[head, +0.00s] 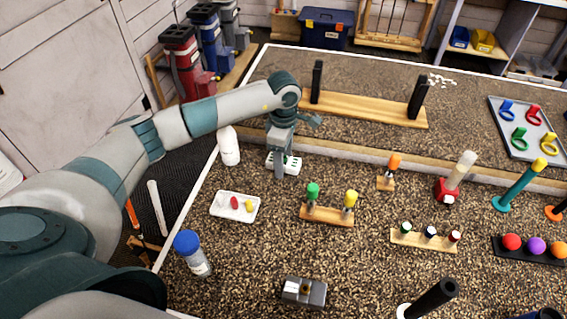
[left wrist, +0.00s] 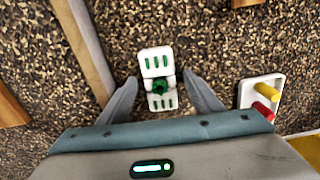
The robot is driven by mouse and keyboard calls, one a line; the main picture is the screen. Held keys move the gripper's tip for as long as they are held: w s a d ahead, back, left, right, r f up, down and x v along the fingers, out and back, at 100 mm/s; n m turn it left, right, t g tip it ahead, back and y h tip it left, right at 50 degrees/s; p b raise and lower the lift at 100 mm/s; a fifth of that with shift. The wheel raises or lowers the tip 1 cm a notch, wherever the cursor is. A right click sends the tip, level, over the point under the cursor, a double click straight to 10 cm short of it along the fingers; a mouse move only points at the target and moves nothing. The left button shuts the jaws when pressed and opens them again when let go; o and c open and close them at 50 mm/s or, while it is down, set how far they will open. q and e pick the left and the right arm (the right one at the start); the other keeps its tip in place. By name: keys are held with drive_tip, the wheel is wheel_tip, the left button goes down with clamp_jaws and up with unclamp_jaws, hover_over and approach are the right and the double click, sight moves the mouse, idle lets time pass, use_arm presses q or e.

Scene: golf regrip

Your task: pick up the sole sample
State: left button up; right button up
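The sole sample looks to be the white piece with green bars and a dark green knob at its middle. It lies on the speckled bench top (head: 330,250), below my left gripper (head: 280,170) in the head view, where the white piece (head: 292,163) is partly hidden by the fingers. In the left wrist view the white piece (left wrist: 156,62) lies between the two spread fingers of my left gripper (left wrist: 163,84), with a gap on each side. The left gripper is open and empty. My right gripper is not in view.
A white tray with red and yellow pieces (head: 223,212) stands nearby, also in the left wrist view (left wrist: 252,92). A white bottle (head: 229,147) stands left of the gripper. A wooden ledge (head: 350,145) runs behind. A wooden stand with green and yellow knobs (head: 327,214) is to the right.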

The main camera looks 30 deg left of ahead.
sight(294, 162)
use_arm(q)
drive_tip(key=c, duration=1.1)
drive_tip(key=shift+r, duration=0.15)
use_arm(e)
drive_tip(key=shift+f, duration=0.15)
